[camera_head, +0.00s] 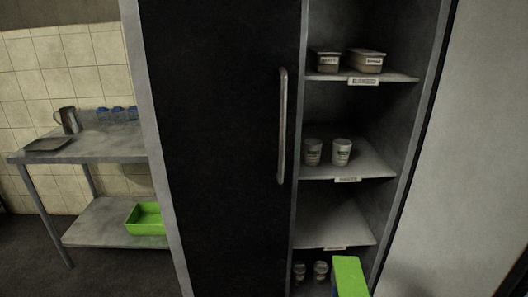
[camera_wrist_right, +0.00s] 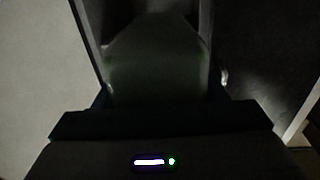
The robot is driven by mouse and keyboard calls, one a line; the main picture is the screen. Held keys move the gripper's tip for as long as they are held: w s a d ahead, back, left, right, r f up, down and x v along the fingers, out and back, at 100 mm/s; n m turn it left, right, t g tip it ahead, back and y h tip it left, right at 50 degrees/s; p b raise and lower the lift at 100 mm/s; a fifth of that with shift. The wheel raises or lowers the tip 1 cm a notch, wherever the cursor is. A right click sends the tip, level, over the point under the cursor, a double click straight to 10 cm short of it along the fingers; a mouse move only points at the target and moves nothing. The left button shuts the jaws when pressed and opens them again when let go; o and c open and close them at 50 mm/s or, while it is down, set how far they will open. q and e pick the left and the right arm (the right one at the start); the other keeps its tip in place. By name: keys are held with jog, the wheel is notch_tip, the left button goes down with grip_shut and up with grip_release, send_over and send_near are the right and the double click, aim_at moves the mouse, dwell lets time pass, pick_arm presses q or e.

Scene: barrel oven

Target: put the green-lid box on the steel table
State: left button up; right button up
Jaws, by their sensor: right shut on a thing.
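The green-lid box (camera_head: 348,275) shows as a bright green face at the bottom edge of the head view, in front of the lowest shelf of the cabinet. The rest of it is cut off or hidden. My right gripper (camera_wrist_right: 158,92) is shut on it; in the dark right wrist view the box (camera_wrist_right: 155,72) is a dim greenish shape ahead of the gripper body. The steel table (camera_head: 95,151) stands at the left against the tiled wall. My left gripper is not in view.
The tabletop holds a metal jug (camera_head: 69,120), a dark tray (camera_head: 47,144) and blue-topped containers (camera_head: 118,114). A green bin (camera_head: 146,219) sits on its lower shelf. The cabinet's black door (camera_head: 220,140) stands between table and shelves. Upper shelves hold boxes (camera_head: 366,60) and white cups (camera_head: 341,151).

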jog(key=s+r+n+y, duration=0.1)
jog(key=s+r, duration=0.5)
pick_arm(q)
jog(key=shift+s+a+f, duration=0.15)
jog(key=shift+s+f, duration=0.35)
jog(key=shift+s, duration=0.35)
pick_arm(e)
jog(key=w+a+r+n+g+y, duration=0.2)
jog(key=w+a+n+g+y, duration=0.2)
jog(key=a+n+g+y, duration=0.4)
jog(key=w+a+r+n+g+y, duration=0.3)
jog(key=w+a+n+g+y, duration=0.1)
jog(key=a+n+g+y, duration=0.4)
jog(key=shift+w+r+n+y, duration=0.3)
jog(key=shift+n+y, duration=0.2)
jog(key=shift+y, duration=0.6)
